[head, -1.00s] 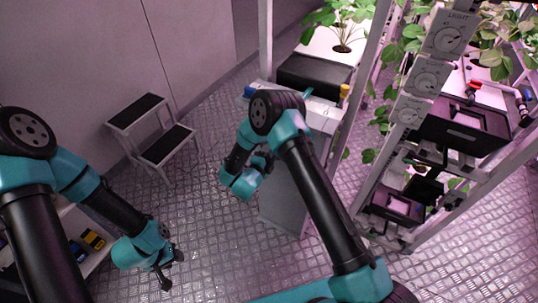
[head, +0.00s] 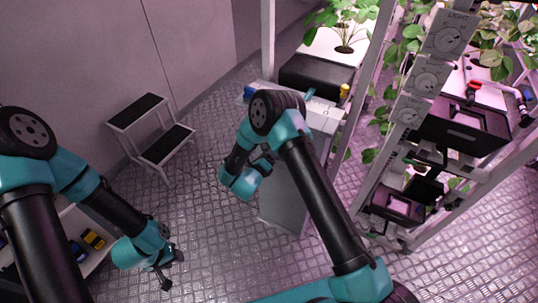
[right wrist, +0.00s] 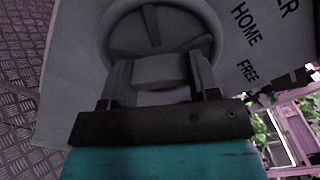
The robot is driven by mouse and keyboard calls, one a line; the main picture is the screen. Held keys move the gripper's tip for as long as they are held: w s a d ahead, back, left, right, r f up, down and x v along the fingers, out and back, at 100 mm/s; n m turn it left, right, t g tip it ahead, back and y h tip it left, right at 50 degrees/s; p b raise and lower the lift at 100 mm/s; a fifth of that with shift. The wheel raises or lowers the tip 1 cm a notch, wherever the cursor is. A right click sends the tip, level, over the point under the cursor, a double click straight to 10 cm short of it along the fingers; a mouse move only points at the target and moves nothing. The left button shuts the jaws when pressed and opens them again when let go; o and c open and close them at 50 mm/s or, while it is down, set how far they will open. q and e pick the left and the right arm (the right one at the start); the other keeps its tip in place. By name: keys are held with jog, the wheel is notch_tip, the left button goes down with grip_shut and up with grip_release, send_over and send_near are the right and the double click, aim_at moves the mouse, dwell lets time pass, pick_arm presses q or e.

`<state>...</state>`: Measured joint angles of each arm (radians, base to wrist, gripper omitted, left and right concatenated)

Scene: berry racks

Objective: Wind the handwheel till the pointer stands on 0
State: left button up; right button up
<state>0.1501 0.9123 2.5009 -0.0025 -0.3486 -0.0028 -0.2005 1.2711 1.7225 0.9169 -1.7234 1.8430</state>
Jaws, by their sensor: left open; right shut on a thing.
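In the right wrist view, a grey round wheel (right wrist: 150,28) with spokes sits in a round recess on a pale panel (right wrist: 232,50) lettered HOME and FREE. My right gripper (right wrist: 160,66) is shut on a grey block-like part at the wheel's near side. In the head view, my right wrist (head: 245,180) is at the left side of the grey cabinet (head: 285,195), and my own arm hides the wheel there. No pointer on a 0 can be made out. My left gripper (head: 168,266) is open and empty above the floor at lower left.
A two-step stool (head: 150,130) stands at the left back. A plant rack with a LIGHT dial (head: 447,38) and more dials (head: 427,77) rises on the right. Metal floor is clear between the stool and cabinet.

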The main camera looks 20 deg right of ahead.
jog(key=shift+m, duration=0.4)
jog(key=o, duration=0.9)
jog(key=v, duration=1.7)
jog(key=shift+s+a+r, duration=0.1)
jog(key=shift+s+a, duration=0.05)
jog(key=shift+a, duration=0.05)
